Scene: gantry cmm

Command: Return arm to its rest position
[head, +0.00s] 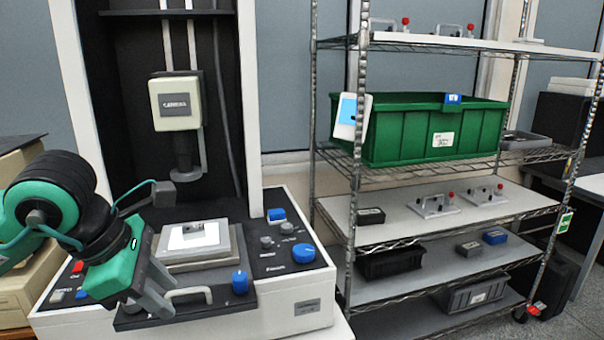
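My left arm (60,205), green and black, reaches in from the left over the front of the white measuring machine (285,320). My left gripper (168,299) is low at the machine's dark front plate, just left of a pale curved handle (190,294). Its grey fingers look apart, with nothing visible between them. I cannot tell whether a finger touches the plate or handle. My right gripper is not in view.
A grey block with a white top (194,237) sits on the machine under the probe head (176,102). A wire shelf (450,215) at right holds a green bin (415,130), small fixtures and dark trays.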

